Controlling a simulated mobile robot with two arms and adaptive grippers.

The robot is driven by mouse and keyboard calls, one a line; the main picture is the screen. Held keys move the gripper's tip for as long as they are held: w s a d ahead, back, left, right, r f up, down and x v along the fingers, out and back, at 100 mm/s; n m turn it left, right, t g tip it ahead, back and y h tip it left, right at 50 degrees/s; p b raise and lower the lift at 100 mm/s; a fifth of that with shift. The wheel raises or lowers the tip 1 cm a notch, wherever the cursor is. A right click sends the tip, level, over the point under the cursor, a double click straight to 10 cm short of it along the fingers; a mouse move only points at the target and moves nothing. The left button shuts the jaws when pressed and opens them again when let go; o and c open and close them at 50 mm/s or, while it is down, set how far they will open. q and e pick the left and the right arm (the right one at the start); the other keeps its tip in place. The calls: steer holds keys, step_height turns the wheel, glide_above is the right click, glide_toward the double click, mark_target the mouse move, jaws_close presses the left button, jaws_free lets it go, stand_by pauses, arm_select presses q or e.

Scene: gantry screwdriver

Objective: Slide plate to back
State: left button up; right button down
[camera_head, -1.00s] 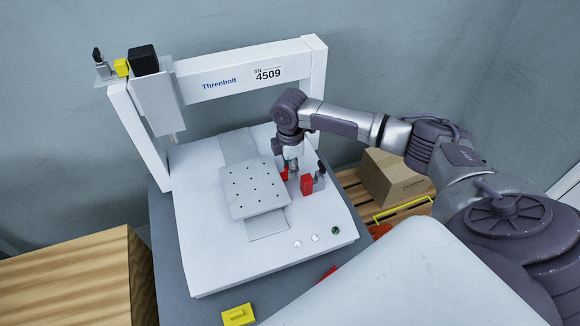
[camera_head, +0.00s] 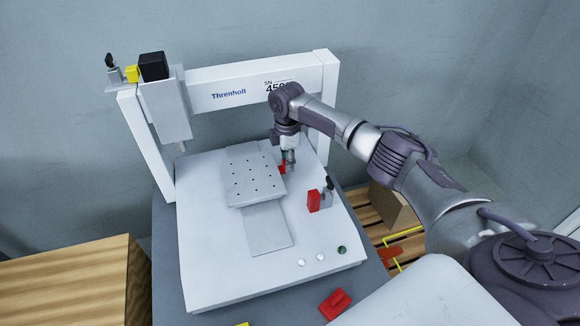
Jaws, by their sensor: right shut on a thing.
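The plate (camera_head: 255,183) is a grey square with several dark holes. It sits on the slide track (camera_head: 268,229) of the white gantry machine, toward the back and close to the gantry beam. A long bare stretch of track shows in front of it. My right gripper (camera_head: 289,168) points down at the plate's right edge, next to a small red part (camera_head: 282,167). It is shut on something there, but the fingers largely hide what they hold. My left gripper is not in view.
The gantry beam (camera_head: 240,88) spans the back, with the screwdriver head (camera_head: 165,110) at left. A red clamp (camera_head: 314,201) stands right of the track. Buttons (camera_head: 320,257) line the front. A cardboard box (camera_head: 393,207) sits on a pallet at right, and a red block (camera_head: 336,303) lies in front.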

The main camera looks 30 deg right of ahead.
steer(key=c, duration=0.8)
jaws_free()
steer(key=shift+c, duration=0.2)
step_height(320, 180, up, 12)
